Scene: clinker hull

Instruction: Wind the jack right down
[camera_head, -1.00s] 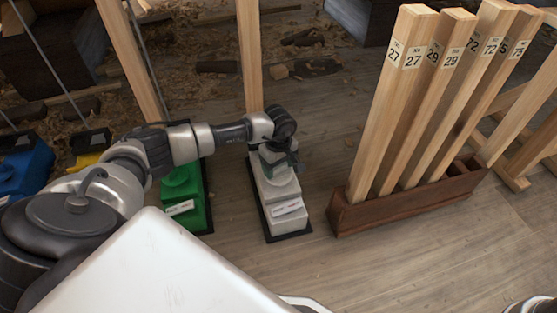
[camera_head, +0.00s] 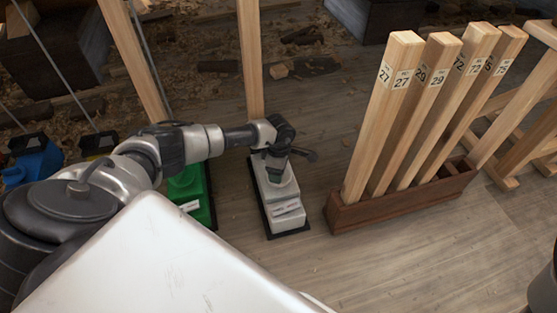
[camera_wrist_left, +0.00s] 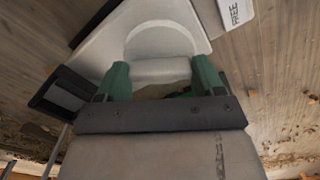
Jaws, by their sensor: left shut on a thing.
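The pale grey-white jack (camera_head: 288,212) stands on a dark base on the wooden floor, left of the post rack. It has a white label on its front end. My left gripper (camera_head: 276,172) points down over its top and is shut on a part of it; my wrist hides that part from the head view. A dark bar (camera_head: 304,153) sticks out to the right beside my wrist. In the left wrist view, the green fingers (camera_wrist_left: 163,84) are apart, with the jack's pale rounded body (camera_wrist_left: 160,40) behind them.
A green jack (camera_head: 199,207) stands just left, partly behind my arm. A blue jack (camera_head: 38,162) is farther left. A brown rack (camera_head: 400,207) of numbered wooden posts stands to the right. Wood shavings and blocks lie behind. Floor in front of the rack is clear.

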